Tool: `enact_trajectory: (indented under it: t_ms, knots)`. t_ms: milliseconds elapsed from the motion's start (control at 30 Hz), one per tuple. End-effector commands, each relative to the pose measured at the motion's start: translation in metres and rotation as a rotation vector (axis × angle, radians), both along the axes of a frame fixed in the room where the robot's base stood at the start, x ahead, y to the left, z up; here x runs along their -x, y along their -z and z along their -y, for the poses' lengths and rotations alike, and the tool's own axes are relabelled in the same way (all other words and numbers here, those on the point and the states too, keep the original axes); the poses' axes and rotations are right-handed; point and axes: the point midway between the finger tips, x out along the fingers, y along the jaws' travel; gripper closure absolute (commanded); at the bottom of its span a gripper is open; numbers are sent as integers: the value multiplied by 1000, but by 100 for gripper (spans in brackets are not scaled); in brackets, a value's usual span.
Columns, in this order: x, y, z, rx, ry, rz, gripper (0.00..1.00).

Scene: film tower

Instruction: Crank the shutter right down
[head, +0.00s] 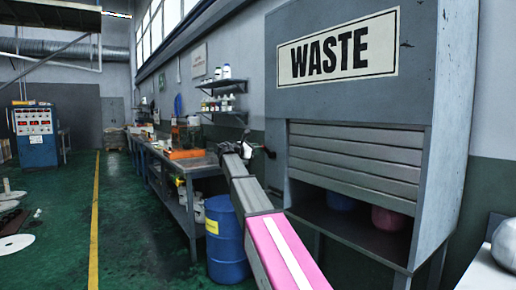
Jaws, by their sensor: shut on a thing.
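The grey slatted shutter (355,158) hangs in the front of the cabinet marked WASTE (420,60). It covers the upper part of the opening, and a dark gap is open below its bottom slat. My arm reaches from the bottom of the head view to the cabinet's left side. My gripper (258,150) is there, small and dark, shut on the crank handle (268,152). The crank is tiny and largely hidden by my gripper, so its exact angle cannot be told.
A blue bin (339,200) and a pink bin (389,219) stand inside the gap. A blue drum (226,245) stands left of my arm, beside a long workbench (190,172). Shelves with bottles (222,90) hang above. The green floor by the yellow line is clear.

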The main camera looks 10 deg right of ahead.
Motion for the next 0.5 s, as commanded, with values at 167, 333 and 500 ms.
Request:
enact_trajectory:
  t_ms: [167, 333, 500]
  knots:
    - [-5, 10, -3, 64, -1, -155, 100]
    - [-7, 20, -4, 126, -1, -305, 100]
    - [-8, 30, -4, 188, -1, -455, 100]
